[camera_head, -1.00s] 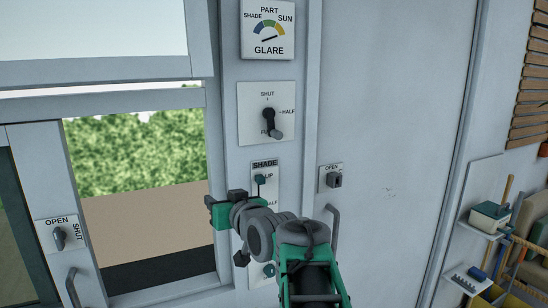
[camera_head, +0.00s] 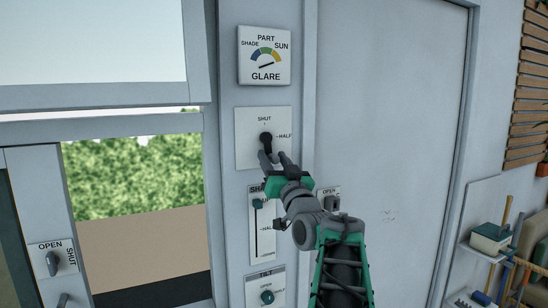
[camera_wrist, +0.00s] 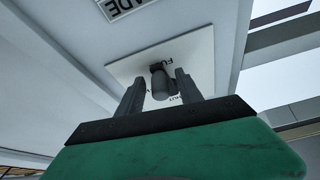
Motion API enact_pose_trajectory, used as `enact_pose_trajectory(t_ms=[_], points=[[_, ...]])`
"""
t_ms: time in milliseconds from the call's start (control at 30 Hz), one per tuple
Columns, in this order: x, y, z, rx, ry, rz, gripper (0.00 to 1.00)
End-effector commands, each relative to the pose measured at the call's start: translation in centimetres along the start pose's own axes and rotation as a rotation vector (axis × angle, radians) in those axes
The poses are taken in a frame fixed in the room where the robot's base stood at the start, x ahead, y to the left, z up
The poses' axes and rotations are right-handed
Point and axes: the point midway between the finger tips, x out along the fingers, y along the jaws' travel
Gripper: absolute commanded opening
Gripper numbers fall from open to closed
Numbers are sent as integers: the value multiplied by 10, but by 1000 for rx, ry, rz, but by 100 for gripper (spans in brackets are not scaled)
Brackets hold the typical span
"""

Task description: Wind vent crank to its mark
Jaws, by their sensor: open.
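The vent crank (camera_head: 266,139) is a dark arm on a white plate (camera_head: 246,125) marked SHUT at the top and HALF at the right. The crank points downward, and its lower end and the bottom lettering are hidden behind my gripper (camera_head: 274,154) in the head view. In the wrist view the crank's dark round knob (camera_wrist: 160,84) shows between the two open fingers of my gripper (camera_wrist: 161,76), one on each side. I cannot tell whether either finger touches it. Part of the lettering FULL shows near the knob.
The SHADE slider (camera_head: 258,204) and TILT knob (camera_head: 267,296) are below. A door lever plate (camera_head: 330,197) is close to the right of my wrist. A window opening is left.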

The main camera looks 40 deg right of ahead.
Motion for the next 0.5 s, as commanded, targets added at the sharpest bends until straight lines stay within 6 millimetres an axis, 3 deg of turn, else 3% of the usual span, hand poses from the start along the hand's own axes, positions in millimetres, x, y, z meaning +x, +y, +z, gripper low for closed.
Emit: enact_pose_trajectory(t_ms=[67,500], points=[[0,0,0,0,0,0,43],[-1,0,0,0,-1,0,8]])
